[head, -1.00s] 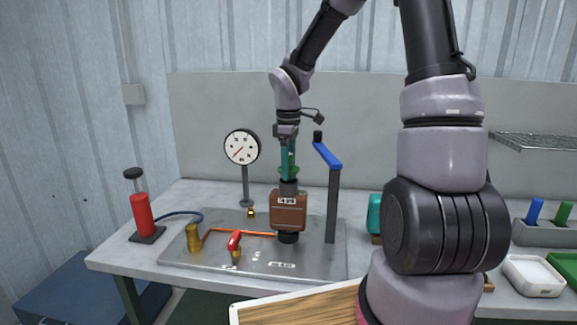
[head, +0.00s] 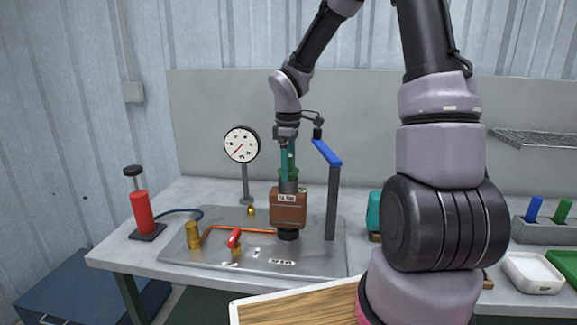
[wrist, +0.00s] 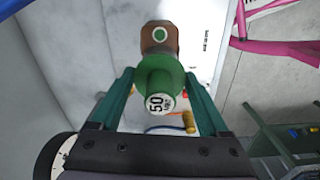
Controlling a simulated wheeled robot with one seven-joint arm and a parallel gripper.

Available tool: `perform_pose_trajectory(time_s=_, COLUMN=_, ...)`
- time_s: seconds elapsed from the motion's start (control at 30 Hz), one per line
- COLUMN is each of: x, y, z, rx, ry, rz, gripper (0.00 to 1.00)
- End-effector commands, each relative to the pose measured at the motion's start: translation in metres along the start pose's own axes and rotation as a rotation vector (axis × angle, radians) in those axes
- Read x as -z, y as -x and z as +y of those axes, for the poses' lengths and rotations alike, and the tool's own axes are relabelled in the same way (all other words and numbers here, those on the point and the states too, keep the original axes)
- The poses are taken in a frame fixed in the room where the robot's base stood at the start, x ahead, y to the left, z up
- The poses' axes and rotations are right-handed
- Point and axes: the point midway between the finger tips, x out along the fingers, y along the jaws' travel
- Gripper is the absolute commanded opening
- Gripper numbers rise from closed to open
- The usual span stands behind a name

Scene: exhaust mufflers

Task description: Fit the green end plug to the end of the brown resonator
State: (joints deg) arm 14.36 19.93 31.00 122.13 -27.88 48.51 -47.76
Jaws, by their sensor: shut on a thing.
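The brown resonator (head: 288,212) stands upright on a dark round base on the metal fixture plate (head: 215,262), with a white label on its front. My gripper (head: 288,172) is above its top end, pointing down. In the wrist view, my gripper (wrist: 160,92) has its teal fingers on both sides of the green end plug (wrist: 160,75), which carries a round white "50" label. The plug also shows in the head view (head: 289,175), partly hidden by the fingers. It is in line with the resonator's top end. Whether it is seated there or just above cannot be told.
A blue-handled post (head: 331,190) stands close right of the resonator. A dial gauge (head: 241,145) is behind left. A red valve handle (head: 234,238), brass fitting (head: 193,235) and red pump (head: 141,212) are on the left. A rack with blue and green pieces (head: 545,232) is at right.

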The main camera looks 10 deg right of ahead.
Motion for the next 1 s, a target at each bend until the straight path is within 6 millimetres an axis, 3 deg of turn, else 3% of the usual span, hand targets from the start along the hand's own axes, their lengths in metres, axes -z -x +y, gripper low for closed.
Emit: perform_pose_trajectory(time_s=1.0, x=0.0, y=-0.016, z=0.0, rx=0.0, ry=0.0, rz=-0.001, gripper=0.3)
